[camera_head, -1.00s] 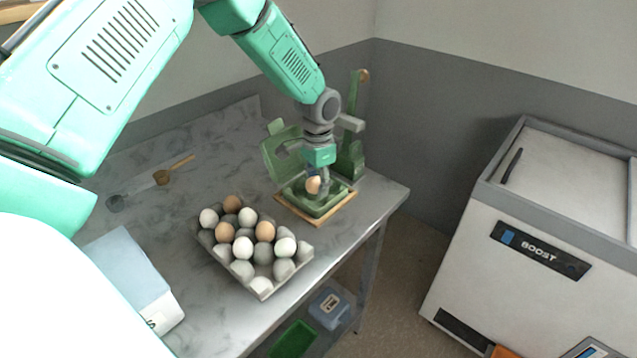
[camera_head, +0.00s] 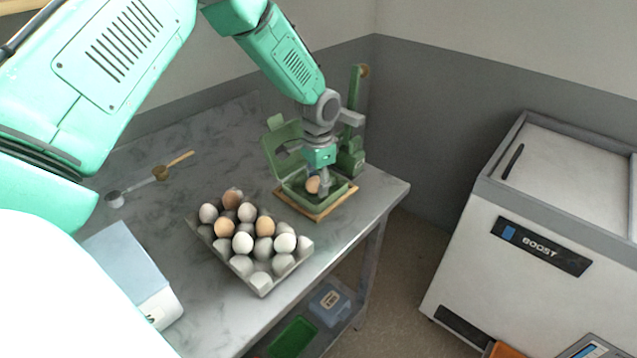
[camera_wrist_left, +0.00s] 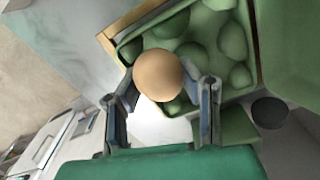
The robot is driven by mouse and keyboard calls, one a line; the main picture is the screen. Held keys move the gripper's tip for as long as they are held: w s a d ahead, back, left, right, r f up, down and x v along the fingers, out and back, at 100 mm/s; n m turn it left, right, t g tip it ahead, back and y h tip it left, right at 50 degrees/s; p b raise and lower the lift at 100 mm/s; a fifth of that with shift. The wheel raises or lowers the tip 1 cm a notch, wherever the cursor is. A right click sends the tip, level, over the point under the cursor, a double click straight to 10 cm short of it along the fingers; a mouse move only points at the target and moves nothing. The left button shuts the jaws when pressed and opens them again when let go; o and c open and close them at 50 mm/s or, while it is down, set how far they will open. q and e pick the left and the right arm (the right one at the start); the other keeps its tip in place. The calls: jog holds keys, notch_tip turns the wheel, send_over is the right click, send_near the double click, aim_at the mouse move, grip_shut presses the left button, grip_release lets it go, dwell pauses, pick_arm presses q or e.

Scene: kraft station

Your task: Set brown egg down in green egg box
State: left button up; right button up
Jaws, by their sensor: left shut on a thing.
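A brown egg (camera_head: 313,185) is held between the fingers of my left gripper (camera_head: 318,187). In the left wrist view the egg (camera_wrist_left: 159,75) sits between the two fingertips (camera_wrist_left: 165,92). The green egg box (camera_head: 336,193) stands open on a wooden board, its lid raised at the back left. The egg is over or inside the box; whether it touches the bottom I cannot tell. In the wrist view the box's moulded cups (camera_wrist_left: 232,41) show beyond the egg. My right gripper is not in view.
A grey egg tray (camera_head: 262,286) with white and brown eggs stands left of the box. A green scale-like stand (camera_head: 352,150) is right behind the box. A white freezer (camera_head: 500,270) is at right.

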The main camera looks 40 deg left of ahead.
aim_at(318, 178)
pick_arm(q)
jog(key=shift+f, duration=0.45)
dwell(0.3)
jog(key=o, duration=0.8)
jog(key=shift+o, duration=0.2)
notch_tip(318, 178, up, 12)
jog(key=shift+a+f, duration=0.1)
